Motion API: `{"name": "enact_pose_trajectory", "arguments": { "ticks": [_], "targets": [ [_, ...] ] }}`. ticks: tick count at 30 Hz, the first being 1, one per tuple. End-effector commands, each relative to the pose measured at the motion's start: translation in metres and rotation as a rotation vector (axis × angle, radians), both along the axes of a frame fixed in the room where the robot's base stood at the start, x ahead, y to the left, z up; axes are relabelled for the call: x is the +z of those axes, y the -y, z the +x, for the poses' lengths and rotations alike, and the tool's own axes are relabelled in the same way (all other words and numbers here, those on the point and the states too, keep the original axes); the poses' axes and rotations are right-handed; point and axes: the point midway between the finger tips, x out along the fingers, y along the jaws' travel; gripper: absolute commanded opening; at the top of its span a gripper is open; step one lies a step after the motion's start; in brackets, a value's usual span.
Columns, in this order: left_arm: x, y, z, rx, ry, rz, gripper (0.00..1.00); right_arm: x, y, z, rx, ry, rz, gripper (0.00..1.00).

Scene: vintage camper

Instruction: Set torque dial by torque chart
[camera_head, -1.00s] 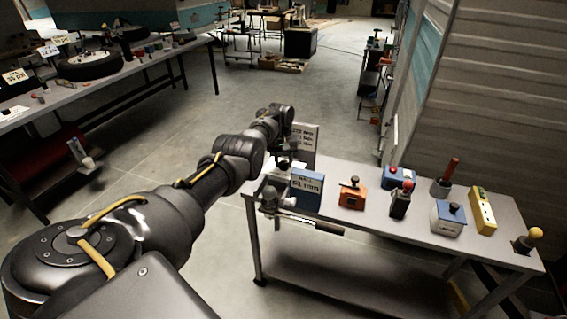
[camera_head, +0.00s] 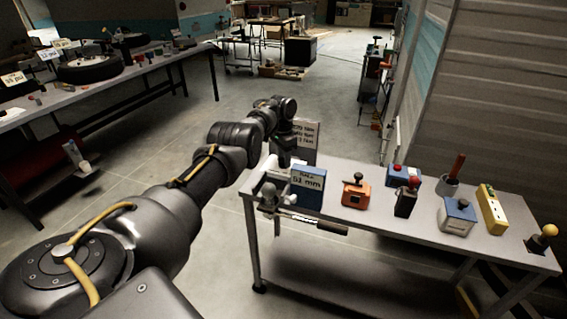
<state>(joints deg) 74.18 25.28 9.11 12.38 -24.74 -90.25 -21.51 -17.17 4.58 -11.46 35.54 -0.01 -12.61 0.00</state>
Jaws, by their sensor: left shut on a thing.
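My left arm reaches from the lower left to the left end of the grey workbench (camera_head: 400,219). My left gripper (camera_head: 278,166) is at a pale grey fixture (camera_head: 270,188) there, shut on what seems to be the torque dial; the hand and the distance hide its fingertips and the dial's setting. A long wrench-like bar (camera_head: 305,220) sticks out along the bench's front edge. My right gripper is not in view.
A blue block with a label reading about "51 mm" (camera_head: 308,187) stands right of the hand. Floor left of the bench is clear.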

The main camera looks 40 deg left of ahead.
Motion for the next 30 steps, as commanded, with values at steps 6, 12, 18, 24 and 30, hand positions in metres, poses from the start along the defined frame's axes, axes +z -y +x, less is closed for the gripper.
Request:
{"name": "enact_pose_trajectory", "arguments": {
  "ticks": [6, 12, 18, 24, 30],
  "targets": [
    [-0.002, 0.0, 0.001, -0.17, 0.002, 0.0, 0.12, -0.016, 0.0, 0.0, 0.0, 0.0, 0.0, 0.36],
    [-0.001, 0.0, 0.001, -0.288, 0.001, 0.001, 0.12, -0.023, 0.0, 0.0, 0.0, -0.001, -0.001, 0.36],
    [0.0, 0.0, 0.001, -0.359, 0.001, 0.001, 0.12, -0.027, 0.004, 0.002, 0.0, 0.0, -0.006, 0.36],
    [0.0, 0.0, 0.001, -0.388, 0.001, 0.001, 0.12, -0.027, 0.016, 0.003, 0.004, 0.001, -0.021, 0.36],
    [0.001, 0.0, 0.001, -0.393, 0.001, 0.0, 0.12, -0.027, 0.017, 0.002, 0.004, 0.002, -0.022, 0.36]
  ]
}}
